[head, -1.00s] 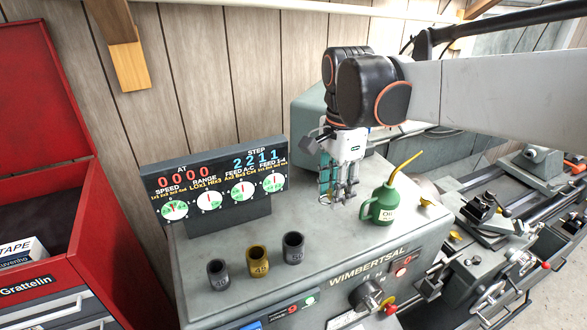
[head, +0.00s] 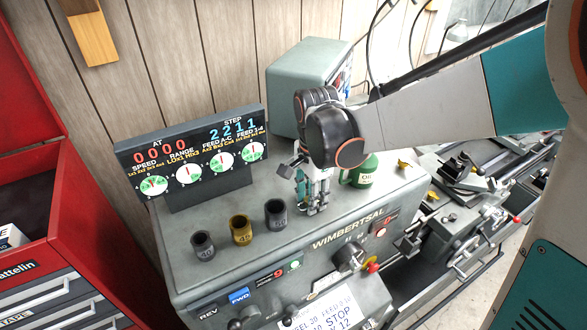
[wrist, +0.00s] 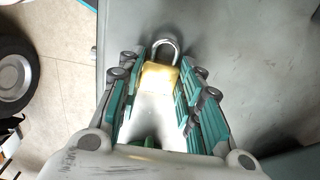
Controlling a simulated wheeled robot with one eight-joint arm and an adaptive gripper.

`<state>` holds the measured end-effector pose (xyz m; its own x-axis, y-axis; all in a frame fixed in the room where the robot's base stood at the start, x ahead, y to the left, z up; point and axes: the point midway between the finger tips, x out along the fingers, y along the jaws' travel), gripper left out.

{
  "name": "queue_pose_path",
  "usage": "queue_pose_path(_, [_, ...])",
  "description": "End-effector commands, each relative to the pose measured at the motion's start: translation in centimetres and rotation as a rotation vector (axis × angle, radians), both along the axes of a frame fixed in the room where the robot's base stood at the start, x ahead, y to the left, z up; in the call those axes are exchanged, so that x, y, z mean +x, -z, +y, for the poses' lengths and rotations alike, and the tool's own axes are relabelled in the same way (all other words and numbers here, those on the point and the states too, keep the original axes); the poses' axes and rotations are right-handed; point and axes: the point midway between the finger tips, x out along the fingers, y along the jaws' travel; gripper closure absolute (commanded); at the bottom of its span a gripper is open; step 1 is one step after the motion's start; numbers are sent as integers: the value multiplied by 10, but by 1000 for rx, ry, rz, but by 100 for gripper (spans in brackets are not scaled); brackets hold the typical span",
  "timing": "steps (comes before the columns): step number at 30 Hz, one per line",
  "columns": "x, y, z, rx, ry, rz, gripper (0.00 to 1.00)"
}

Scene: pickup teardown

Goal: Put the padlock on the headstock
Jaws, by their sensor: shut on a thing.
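The padlock (wrist: 160,77) has a brass body and a steel shackle. It sits between the fingers of my gripper (wrist: 157,70) in the wrist view, shackle pointing away from the palm. My gripper is shut on it. In the head view my gripper (head: 315,210) points down at the top of the grey headstock (head: 298,242), right of the sockets. The padlock is too small and covered to make out there. The headstock top (wrist: 245,75) lies beneath the gripper in the wrist view. I cannot tell whether the padlock touches it.
A dark socket (head: 203,246), a brass socket (head: 241,230) and another dark socket (head: 276,214) stand left of my gripper. The display panel (head: 195,153) stands behind the sockets. A red tool chest (head: 88,262) is at left.

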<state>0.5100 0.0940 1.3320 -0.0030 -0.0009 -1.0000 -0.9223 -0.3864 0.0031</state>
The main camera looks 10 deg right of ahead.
Motion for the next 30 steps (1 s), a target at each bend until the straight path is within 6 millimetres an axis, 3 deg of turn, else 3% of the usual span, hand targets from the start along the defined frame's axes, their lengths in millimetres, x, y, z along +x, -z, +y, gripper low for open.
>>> queue_pose_path(8, [-1,3,0,0,0,0,94])
queue_pose_path(9, [-1,3,0,0,0,0,65])
queue_pose_path(12, [-1,2,0,0,0,0,47])
queue_pose_path(23, [-1,0,0,0,0,0,47])
queue_pose_path(30, [-1,-25,0,0,0,0,47])
